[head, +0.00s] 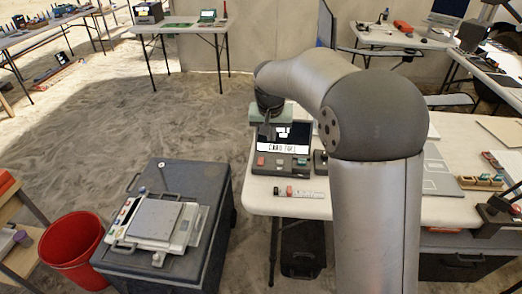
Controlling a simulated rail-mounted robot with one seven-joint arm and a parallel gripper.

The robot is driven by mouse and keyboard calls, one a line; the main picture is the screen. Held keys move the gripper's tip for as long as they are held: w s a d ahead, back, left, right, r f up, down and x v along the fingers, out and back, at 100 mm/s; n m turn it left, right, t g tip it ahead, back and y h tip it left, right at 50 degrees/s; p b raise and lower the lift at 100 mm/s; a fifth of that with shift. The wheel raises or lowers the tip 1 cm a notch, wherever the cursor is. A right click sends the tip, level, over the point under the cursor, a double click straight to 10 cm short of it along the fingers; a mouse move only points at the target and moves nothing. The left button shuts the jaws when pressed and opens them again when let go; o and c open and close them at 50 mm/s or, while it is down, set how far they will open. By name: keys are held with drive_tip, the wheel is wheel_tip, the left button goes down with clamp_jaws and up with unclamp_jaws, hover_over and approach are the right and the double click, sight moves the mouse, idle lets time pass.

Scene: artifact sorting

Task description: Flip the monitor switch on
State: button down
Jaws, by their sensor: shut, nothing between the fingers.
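The monitor (291,131) is a dark screen with a lit white strip of text along its bottom. It stands on a dark base with small coloured blocks or buttons, near the left end of the white table. I cannot make out which small part is its switch. My gripper (264,128) points down at the monitor's left edge, small and dark under my wrist. It looks shut with nothing held. I cannot tell whether it touches the monitor. My arm crosses the view and hides the area right of the monitor.
The white table (262,205) also holds a small strip with coloured pieces (300,192) in front and a wooden rack (481,182) at the right. A grey case (172,265) with a scale (158,218) on it and a red bin (73,250) stand to the left. Sandy floor is open behind them.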

sight(261, 159)
drive_tip(key=w+a+f, duration=0.2)
drive_tip(key=w+a, duration=0.1)
drive_tip(key=w, duration=0.2)
drive_tip(key=shift+w+a+t, duration=0.2)
drive_tip(key=shift+w+t, duration=0.05)
drive_tip(key=shift+t, duration=0.05)
drive_tip(key=x, duration=1.3)
drive_tip(key=shift+s+f+p, duration=0.2)
drive_tip(key=shift+f+p, duration=0.1)
drive_tip(key=shift+f, duration=0.2)
